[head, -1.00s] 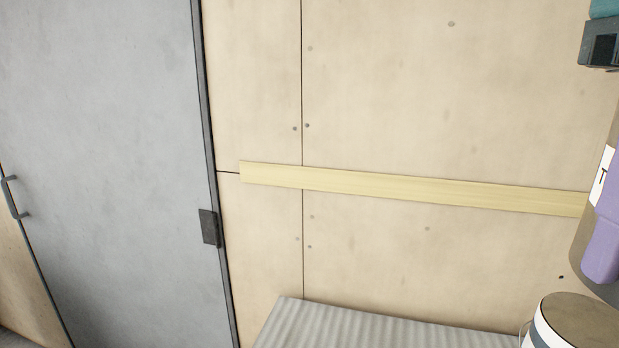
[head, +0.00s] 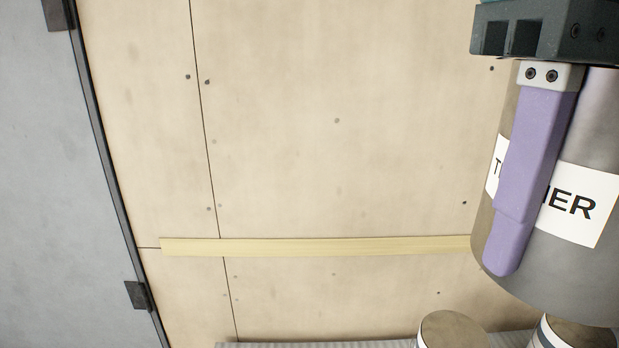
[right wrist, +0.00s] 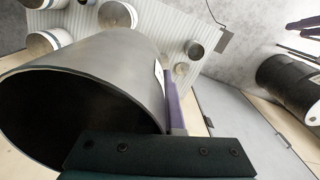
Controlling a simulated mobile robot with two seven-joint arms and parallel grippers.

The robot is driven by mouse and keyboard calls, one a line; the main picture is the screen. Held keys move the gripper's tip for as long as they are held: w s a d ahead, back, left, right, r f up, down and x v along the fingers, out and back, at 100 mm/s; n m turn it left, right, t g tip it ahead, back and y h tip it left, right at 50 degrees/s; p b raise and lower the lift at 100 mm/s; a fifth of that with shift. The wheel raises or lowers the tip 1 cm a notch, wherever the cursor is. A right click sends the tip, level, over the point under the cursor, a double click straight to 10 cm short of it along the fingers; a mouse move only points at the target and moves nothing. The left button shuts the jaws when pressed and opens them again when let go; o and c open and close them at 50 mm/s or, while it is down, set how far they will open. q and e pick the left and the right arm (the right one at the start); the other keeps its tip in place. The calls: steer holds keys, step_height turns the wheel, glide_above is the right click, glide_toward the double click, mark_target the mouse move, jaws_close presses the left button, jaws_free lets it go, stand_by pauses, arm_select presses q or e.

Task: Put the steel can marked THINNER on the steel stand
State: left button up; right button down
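The steel can marked THINNER (head: 585,265) is at the right edge of the head view, upright, its white label partly covered by a purple finger. It also fills the left of the right wrist view (right wrist: 115,60), its wide dark opening facing the camera. My right gripper (head: 512,235) reaches down from above with one finger flat against the can's outside wall; the other finger is hidden. It is shut on the can, which appears raised above the lidded tubs. I cannot make out the steel stand for certain. My left gripper is not in view.
Lidded tubs (head: 452,330) stand below the can on a ribbed grey pad (right wrist: 160,22). A black drum (right wrist: 290,84) is at the right of the wrist view. Behind are a plywood wall (head: 340,150) and a grey door (head: 50,170).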

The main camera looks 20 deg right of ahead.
steer(key=w+d+f+n+b, duration=0.3)
steer(key=d+f+n+b, duration=0.15)
steer(key=f+b, duration=1.2)
steer(key=w+d+f+n+b, duration=0.4)
steer(key=f+n+b, duration=0.1)
steer(key=f+b, duration=1.2)
steer(key=w+d+f+n+b, duration=0.3)
steer(key=d+f+n+b, duration=0.15)
steer(key=f+b, duration=1.25)
steer(key=shift+n, duration=0.4)
steer(key=f+b, duration=0.4)
steer(key=f, duration=1.4)
steer(key=shift+a+f, duration=0.1)
steer(key=shift+a, duration=0.1)
steer(key=shift+w, duration=0.1)
steer(key=shift+f, duration=0.1)
steer(key=c, duration=1.1)
jaws_free()
